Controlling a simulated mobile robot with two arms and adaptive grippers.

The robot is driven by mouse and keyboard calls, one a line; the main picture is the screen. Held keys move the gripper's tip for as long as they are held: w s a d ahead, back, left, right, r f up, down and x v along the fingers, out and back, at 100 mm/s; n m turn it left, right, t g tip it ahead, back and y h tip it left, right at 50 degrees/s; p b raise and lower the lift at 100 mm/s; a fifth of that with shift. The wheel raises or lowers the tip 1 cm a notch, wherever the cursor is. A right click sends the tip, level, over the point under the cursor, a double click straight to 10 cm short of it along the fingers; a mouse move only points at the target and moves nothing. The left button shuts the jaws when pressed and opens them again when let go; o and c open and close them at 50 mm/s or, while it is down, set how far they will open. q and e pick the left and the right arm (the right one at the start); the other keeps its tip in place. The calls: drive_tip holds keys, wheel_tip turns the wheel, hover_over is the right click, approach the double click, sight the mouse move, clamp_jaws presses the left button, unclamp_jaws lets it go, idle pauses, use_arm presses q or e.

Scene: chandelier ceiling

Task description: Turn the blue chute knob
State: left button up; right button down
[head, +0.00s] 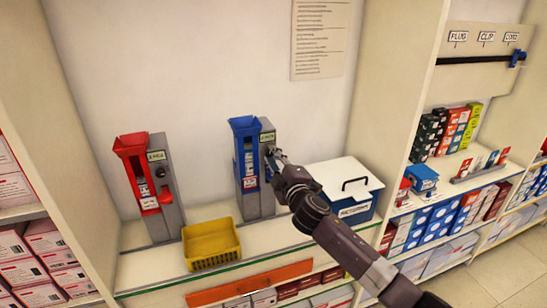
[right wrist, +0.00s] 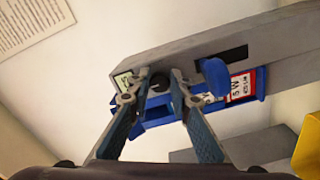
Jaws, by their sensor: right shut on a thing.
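The blue chute (head: 247,165) stands upright on the shelf, fixed to a grey post. My right gripper (head: 274,156) is at the upper right side of this post, and its arm comes in from the lower right. In the right wrist view its two fingers (right wrist: 155,84) are on either side of the dark round knob (right wrist: 158,80) on the grey face and are shut on it. The knob is hidden by the gripper in the head view. A blue rounded part (right wrist: 215,76) sticks out beside a dark slot on the same face. My left gripper is not in view.
A red chute (head: 134,160) stands to the left, with a yellow tray (head: 212,247) between the two chutes. A blue box with a white lid (head: 335,174) stands close to my right arm. A shelf divider (head: 395,100) rises further right.

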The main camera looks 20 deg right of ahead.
drive_tip(key=c, duration=1.8)
unclamp_jaws()
drive_tip(key=shift+o, duration=0.2)
drive_tip(key=s, duration=1.2)
drive_tip(key=shift+d, duration=0.15)
